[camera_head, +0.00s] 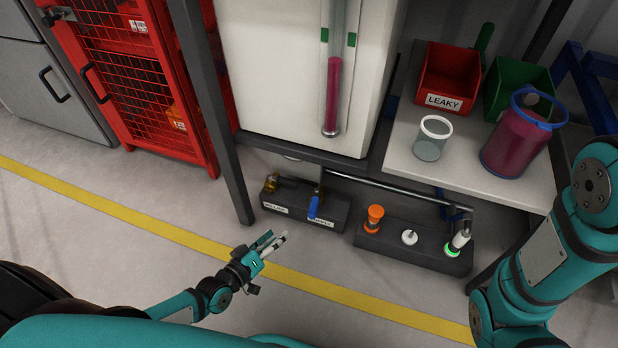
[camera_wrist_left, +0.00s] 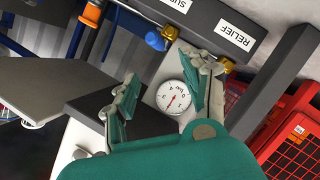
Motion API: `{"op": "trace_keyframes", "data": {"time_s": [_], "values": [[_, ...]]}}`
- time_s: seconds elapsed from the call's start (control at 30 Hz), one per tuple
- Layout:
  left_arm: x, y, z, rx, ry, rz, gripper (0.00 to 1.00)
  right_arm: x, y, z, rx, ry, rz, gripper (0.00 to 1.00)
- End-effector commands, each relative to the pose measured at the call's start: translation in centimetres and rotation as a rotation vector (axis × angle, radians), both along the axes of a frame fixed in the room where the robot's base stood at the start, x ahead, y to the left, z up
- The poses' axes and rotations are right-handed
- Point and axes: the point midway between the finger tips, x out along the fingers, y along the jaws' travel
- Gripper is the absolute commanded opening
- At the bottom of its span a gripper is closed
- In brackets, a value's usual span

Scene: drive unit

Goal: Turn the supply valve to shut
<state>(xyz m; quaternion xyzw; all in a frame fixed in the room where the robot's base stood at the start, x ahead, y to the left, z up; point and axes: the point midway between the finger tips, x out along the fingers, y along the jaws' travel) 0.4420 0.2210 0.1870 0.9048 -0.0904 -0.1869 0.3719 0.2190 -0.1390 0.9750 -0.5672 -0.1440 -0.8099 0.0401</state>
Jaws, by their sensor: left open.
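The supply valve's blue lever (camera_head: 314,206) sits on a dark block (camera_head: 333,217) low under the white cabinet, above a partly legible label. In the head view the lever points down toward the front. In the left wrist view, the blue lever's end (camera_wrist_left: 155,41) shows near a brass fitting, beside the label "SUPPLY" (camera_wrist_left: 178,4), which is cut by the frame edge. My left gripper (camera_head: 280,239) is open and empty, in front of and below the block, apart from the lever. Its fingers (camera_wrist_left: 162,88) also show apart in the wrist view. My right gripper is out of view.
A brass relief valve (camera_head: 271,184) is left of the lever. A round gauge (camera_wrist_left: 173,97) shows beyond my left fingers. An orange knob (camera_head: 374,217) and a white, green-lit part (camera_head: 457,243) stand right. Floor in front is clear.

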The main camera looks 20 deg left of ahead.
Motion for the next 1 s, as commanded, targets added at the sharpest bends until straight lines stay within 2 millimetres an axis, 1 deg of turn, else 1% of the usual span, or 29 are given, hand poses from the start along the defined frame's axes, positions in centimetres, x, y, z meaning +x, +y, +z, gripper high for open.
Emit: {"op": "trace_keyframes", "data": {"time_s": [0.03, 0.1, 0.5, 0.77, 1.0], "values": [[-0.9, 0.1, 0.7, 0.000, -0.001, -0.002, 0.48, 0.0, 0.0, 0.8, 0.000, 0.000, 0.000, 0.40], [-0.1, -0.9, 1.9, -0.007, -0.043, -0.008, 0.48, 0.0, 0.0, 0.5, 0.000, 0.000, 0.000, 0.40], [1.2, -4.5, 8.9, -0.008, -0.231, -0.035, 0.48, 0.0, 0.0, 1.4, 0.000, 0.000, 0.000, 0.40], [1.6, -6.4, 13.7, -0.007, -0.355, -0.040, 0.48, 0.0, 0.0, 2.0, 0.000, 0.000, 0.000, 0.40], [1.7, -7.7, 18.4, -0.002, -0.472, -0.037, 0.48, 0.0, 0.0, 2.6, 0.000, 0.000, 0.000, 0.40]]}}
